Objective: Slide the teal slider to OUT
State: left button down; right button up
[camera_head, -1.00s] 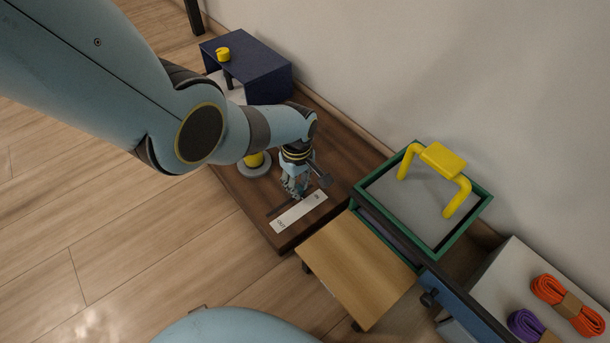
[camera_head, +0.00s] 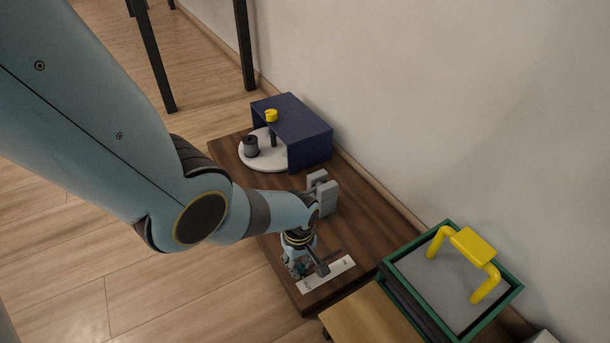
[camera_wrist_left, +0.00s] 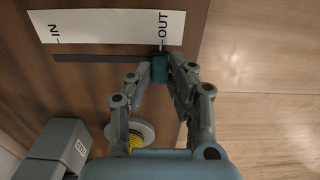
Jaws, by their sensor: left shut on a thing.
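The teal slider (camera_wrist_left: 160,69) sits in a dark slot in the wooden board (camera_wrist_left: 85,85), level with the OUT mark on the white label (camera_wrist_left: 105,27). The IN mark is at the label's left end in the wrist view. My left gripper (camera_wrist_left: 161,66) is shut on the slider, one finger on each side. In the head view my left gripper (camera_head: 295,270) is low at the near left end of the label (camera_head: 328,275). There the fingers mostly hide the slider. My right gripper is not in view.
A grey bracket (camera_head: 322,192) stands on the board behind my wrist. A blue housing (camera_head: 305,132) and white disc (camera_head: 262,164) are farther back. A green-rimmed box (camera_head: 508,297) with a yellow handle (camera_head: 473,245) is at right. A wall runs behind.

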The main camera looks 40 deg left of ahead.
aim_at(299, 266)
pick_arm(q)
jog(key=c, duration=1.2)
grip_release()
jog(key=shift+c, duration=0.2)
jog(key=shift+r, duration=0.1)
notch_tip(299, 266, up, 12)
